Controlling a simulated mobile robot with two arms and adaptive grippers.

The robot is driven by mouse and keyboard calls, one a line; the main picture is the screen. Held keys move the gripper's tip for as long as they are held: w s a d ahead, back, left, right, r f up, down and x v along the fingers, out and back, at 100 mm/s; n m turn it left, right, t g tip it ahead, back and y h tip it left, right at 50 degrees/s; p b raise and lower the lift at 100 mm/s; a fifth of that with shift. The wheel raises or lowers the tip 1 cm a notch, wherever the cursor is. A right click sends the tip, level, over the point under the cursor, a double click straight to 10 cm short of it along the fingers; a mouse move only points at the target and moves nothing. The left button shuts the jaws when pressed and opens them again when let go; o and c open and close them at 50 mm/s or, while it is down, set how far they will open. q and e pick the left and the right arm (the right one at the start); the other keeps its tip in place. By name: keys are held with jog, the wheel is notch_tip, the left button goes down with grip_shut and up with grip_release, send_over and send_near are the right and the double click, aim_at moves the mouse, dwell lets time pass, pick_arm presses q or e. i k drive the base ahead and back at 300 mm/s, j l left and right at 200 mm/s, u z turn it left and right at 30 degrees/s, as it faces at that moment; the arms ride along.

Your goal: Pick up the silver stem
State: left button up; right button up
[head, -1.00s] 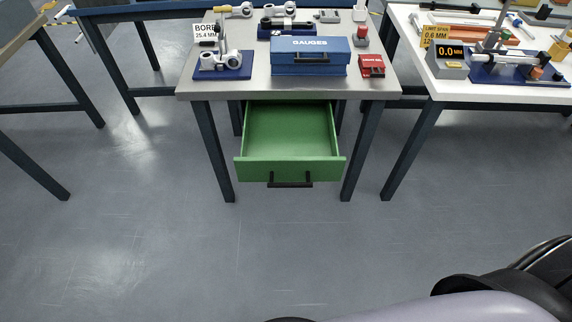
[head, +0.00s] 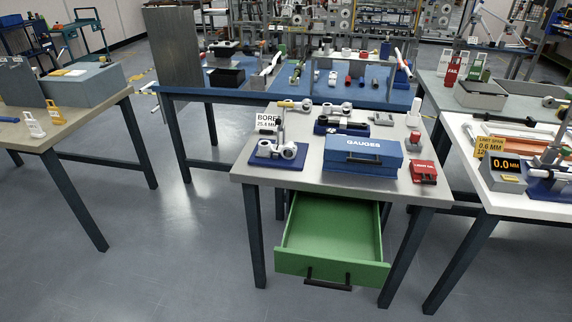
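No part is clearly marked as the silver stem. A thin grey upright (head: 281,122) stands at a blue fixture with pale rings (head: 288,151), at the left of the grey-topped table; it may be the stem, but I cannot tell. Behind it, a second blue fixture (head: 322,128) carries small metal parts too small to make out. A yellow-handled tool (head: 285,103) lies near the table's back left. Neither of my grippers is in view.
A blue GAUGES box (head: 362,156) and a red case (head: 423,172) stand on the table (head: 330,181). Below, a green drawer (head: 330,230) is pulled out, empty. A white-topped table (head: 470,150) stands to the right. Floor (head: 170,255) is clear front left.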

aim_at(266, 148)
jog(key=i+j+u, duration=0.3)
jog(key=i, duration=0.25)
jog(key=i+j+u, duration=0.35)
jog(key=i+u, duration=0.4)
jog(key=i+j+u, duration=0.1)
jog(key=i+u, duration=0.25)
jog(key=i+j+z, duration=0.15)
jog(key=i, duration=0.3)
jog(key=i+j+z, duration=0.2)
jog(key=i, duration=0.25)
jog(key=i+l+z, duration=0.2)
jog(key=i+z, duration=0.75)
jog(key=i+j+z, duration=0.15)
jog(key=i+z, duration=0.2)
jog(key=i, duration=0.5)
jog(key=i+j+z, duration=0.1)
jog(key=z, duration=0.3)
jog(key=i+j+z, duration=0.15)
jog(key=z, duration=0.2)
jog(key=i+j+z, duration=0.1)
jog(key=z, duration=0.3)
jog(key=j+z, duration=0.35)
jog(key=i+l, duration=0.05)
jog(key=l, duration=0.05)
